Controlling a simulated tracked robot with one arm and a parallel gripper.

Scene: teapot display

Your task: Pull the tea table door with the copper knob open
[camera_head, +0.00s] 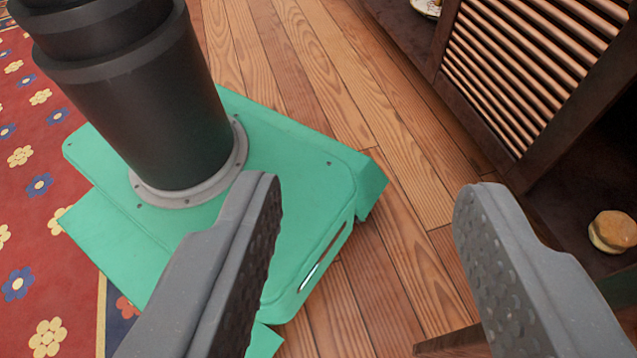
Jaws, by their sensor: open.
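A dark wooden slatted door (524,68) stands at the upper right, part of a dark wooden cabinet that appears to be the tea table. No copper knob shows in this view. My gripper (365,192) is open, with its two grey fingers wide apart and nothing between them. It hangs over my own green base and the wooden floor, to the lower left of the slatted door, and does not touch it.
A round bun-like item (613,231) lies on a dark shelf at the right. A patterned plate (426,8) is partly cut off at the top. A red flowered rug (40,150) covers the left. Bare plank floor (340,80) lies between my base and the cabinet.

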